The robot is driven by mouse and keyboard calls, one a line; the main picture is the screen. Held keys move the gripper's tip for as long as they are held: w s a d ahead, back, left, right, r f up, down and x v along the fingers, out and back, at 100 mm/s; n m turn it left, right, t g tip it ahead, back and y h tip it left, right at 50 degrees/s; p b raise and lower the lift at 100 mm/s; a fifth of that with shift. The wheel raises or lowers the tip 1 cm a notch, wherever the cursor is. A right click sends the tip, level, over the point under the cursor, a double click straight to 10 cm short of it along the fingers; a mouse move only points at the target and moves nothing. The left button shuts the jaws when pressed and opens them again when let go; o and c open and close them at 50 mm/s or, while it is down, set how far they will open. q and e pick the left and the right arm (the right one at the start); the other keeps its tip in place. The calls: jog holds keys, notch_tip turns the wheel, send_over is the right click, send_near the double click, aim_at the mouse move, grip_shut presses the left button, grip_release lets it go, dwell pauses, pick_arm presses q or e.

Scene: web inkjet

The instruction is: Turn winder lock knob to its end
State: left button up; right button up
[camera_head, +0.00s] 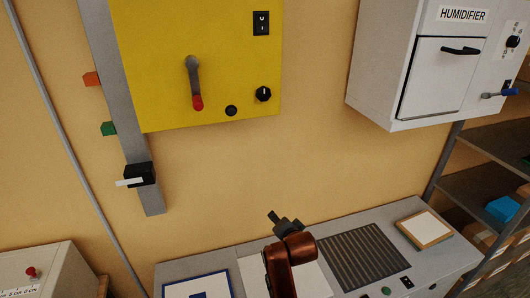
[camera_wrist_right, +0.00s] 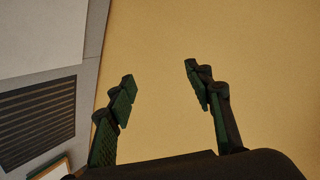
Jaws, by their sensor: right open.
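No label in view names the winder lock knob. A black rotary knob (camera_head: 263,94) with a light pointer mark sits at the lower right of the yellow panel (camera_head: 150,60) in the head view. My right gripper (camera_head: 277,219) is above the grey console, well below the yellow panel and apart from the knob. In the right wrist view its two fingers (camera_wrist_right: 163,82) are spread with nothing between them, facing plain wall. The knob is not in the wrist view. My left gripper is not in view.
The yellow panel also carries a red-tipped lever (camera_head: 194,80), a round black button (camera_head: 231,110) and a rocker switch (camera_head: 261,22). A white humidifier cabinet (camera_head: 425,75) hangs at right. The grey console (camera_head: 340,215) stands below. The wall between panel and console is clear.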

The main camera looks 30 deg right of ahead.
aim_at(264, 95)
jog(key=s+a+r+m+t+p, duration=0.1)
jog(key=a+r+m+t, duration=0.15)
jog(key=r+m, duration=1.45)
jog(key=s+a+r+m+t, duration=0.15)
jog(key=r+m+t, duration=0.3)
jog(key=r, duration=2.55)
jog(key=shift+m+h, duration=0.3)
jog(key=shift+m, duration=0.05)
jog(key=x, duration=0.2)
jog(key=p+x, duration=0.1)
jog(key=x, duration=0.2)
jog(key=f+p+x, duration=0.1)
jog(key=x, duration=0.1)
jog(key=shift+w+a, duration=0.25)
jog(key=shift+a, duration=0.15)
jog(key=shift+c, duration=0.2)
jog(key=c, duration=1.1)
